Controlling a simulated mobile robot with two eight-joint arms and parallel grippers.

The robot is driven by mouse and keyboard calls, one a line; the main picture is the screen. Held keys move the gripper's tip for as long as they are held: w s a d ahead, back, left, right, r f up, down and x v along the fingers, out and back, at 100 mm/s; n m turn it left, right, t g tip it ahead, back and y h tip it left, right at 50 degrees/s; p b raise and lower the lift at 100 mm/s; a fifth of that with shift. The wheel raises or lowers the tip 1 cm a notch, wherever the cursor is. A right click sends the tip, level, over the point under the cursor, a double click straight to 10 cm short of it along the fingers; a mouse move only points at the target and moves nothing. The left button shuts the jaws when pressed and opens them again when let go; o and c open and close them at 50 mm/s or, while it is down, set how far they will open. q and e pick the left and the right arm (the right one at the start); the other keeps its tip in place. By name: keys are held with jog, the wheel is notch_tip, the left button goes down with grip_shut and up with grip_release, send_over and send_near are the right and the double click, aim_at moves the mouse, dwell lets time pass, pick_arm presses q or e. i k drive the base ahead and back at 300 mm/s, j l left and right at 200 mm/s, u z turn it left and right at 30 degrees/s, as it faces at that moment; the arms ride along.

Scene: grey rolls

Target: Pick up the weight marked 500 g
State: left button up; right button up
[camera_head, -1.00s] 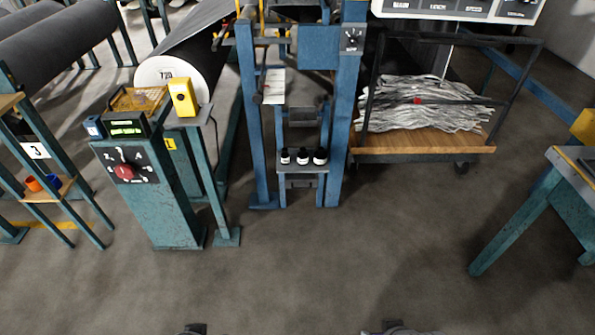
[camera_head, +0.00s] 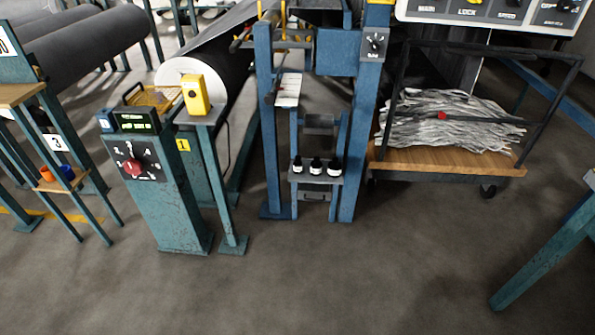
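Three small black-and-white objects stand upright in a row on a small shelf (camera_head: 318,179) of the blue frame. They are a left one (camera_head: 297,166), a middle one (camera_head: 315,167) and a right one (camera_head: 334,167). They may be the weights, but any markings are too small to read, so I cannot tell which is 500 g. Neither of my grippers is in view.
A teal control pedestal (camera_head: 165,205) with a red knob stands left of the blue frame (camera_head: 361,130). A cart (camera_head: 450,160) with grey strips stands to its right. A teal table leg (camera_head: 540,255) is at the right edge. The floor (camera_head: 330,275) in front is clear.

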aim_at(298, 164)
jog(key=i+l+u, duration=0.25)
jog(key=i+u, duration=0.15)
jog(key=i+l+u, duration=0.75)
jog(key=i+l, duration=0.15)
jog(key=l, duration=0.1)
